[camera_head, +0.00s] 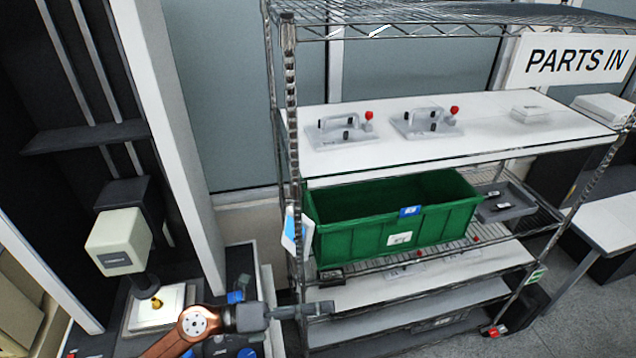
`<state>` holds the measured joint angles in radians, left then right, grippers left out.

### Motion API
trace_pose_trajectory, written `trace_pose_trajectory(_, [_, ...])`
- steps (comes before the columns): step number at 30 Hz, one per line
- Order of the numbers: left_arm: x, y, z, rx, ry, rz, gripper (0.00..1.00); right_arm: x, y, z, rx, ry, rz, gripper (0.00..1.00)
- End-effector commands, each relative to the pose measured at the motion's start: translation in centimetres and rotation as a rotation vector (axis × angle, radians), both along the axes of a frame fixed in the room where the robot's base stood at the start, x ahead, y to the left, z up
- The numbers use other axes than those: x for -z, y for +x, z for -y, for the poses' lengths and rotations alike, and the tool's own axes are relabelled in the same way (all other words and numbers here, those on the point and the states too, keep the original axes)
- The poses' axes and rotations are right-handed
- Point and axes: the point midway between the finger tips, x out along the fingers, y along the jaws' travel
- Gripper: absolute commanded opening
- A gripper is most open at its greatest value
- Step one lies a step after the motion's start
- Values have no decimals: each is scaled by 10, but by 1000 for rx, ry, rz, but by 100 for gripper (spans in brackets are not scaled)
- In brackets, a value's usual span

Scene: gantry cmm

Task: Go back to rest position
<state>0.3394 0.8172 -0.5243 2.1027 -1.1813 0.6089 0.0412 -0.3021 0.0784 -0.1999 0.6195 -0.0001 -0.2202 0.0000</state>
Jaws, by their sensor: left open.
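My left gripper (318,311) reaches in from the bottom left on its copper-coloured arm, seen nearly side-on. Its jaws are open and no object shows between them. It appears in front of the left end of the wire rack's lower shelves (400,291); I cannot tell whether it touches them. My right gripper is out of view.
A wire rack holds a green bin (354,241), a grey tray (510,203) and, on its white upper shelf (468,145), two grey fixtures with red knobs. Left stands a measuring machine with a cream head (117,242). Open floor (585,318) lies at right.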

Motion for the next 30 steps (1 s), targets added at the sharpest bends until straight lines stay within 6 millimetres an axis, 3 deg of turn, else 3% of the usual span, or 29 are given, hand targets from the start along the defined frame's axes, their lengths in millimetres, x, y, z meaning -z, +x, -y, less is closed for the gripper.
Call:
trace_pose_trajectory(1, [-24,11,-6,-81,-144,-58,44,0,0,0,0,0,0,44])
trace_pose_trajectory(3, [-52,33,-26,-209,-329,-141,44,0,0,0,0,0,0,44])
trace_pose_trajectory(5, [-68,55,-53,-328,-477,-222,44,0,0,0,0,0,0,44])
trace_pose_trajectory(8, [-71,89,-113,-545,-700,-373,44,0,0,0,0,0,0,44])
trace_pose_trajectory(10, [-56,108,-159,-700,-833,-488,44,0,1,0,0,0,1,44])
trace_pose_trajectory(14, [-3,122,-236,-973,-1018,-699,44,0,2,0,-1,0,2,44])
trace_pose_trajectory(19, [91,103,-314,-1304,-1172,-979,44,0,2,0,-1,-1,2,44])
trace_pose_trajectory(24, [191,45,-359,-1613,-1244,-1268,44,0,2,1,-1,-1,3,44])
trace_pose_trajectory(27, [241,1,-370,-1772,-1252,-1431,44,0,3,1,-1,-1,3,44])
trace_pose_trajectory(30, [276,-38,-373,-1893,-1240,-1565,44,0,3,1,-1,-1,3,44])
